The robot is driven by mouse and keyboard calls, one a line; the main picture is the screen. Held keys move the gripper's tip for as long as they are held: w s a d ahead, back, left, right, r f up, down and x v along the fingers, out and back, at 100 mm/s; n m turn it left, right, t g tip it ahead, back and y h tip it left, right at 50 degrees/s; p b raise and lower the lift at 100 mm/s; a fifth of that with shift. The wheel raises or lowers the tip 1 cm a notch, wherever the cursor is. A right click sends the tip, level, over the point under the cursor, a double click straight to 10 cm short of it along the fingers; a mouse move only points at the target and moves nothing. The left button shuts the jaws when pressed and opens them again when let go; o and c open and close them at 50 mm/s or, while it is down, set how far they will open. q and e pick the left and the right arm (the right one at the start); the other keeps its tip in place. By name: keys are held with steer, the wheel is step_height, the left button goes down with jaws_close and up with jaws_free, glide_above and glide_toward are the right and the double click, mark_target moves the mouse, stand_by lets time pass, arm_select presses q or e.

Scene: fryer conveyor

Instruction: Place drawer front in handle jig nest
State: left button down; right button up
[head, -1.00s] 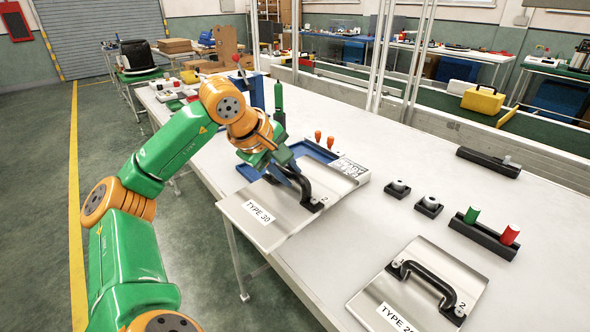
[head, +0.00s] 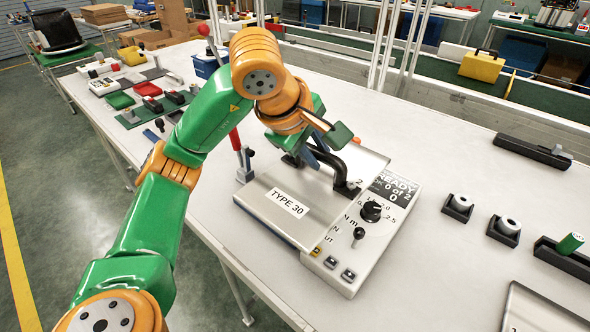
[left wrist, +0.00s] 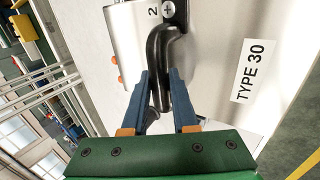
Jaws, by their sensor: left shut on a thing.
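The drawer front (head: 325,216) is a silver metal panel with a "TYPE 30" label and a black bow handle (head: 354,160). My left gripper (head: 318,160) is shut on the handle. In the left wrist view the blue fingers (left wrist: 163,82) straddle the black handle (left wrist: 168,45), and the panel (left wrist: 215,45) fills the middle. In the head view the panel covers part of a white control box (head: 340,278) with a dial and "READY" on it. I cannot tell whether the panel touches anything below. No jig nest can be made out; the panel and arm hide that area. My right gripper is not in view.
A red-handled upright lever (head: 236,142) stands behind the panel's left side. Round pieces in black holders (head: 458,206) and a green peg (head: 570,243) are at the right. Another panel (head: 540,315) lies at the lower right. The white table between is clear.

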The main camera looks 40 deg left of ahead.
mark_target(311, 147)
arm_select(q)
steer(key=w+a+f, duration=0.1)
steer(key=w+a, duration=0.1)
steer(key=w+a+f+p, duration=0.1)
steer(key=w, duration=0.1)
steer(key=shift+a+f, duration=0.35)
steer(key=shift+f, duration=0.05)
steer(key=w+a+f, duration=0.1)
steer(key=f, duration=0.1)
steer(key=w+a+f, duration=0.1)
steer(key=f, duration=0.1)
steer(key=w+a+f, duration=0.1)
steer(key=a+f, duration=0.1)
steer(key=shift+w, duration=0.1)
steer(key=shift+d+f, duration=0.2)
steer(key=shift+f, duration=1.2)
steer(key=c, duration=0.7)
jaws_free()
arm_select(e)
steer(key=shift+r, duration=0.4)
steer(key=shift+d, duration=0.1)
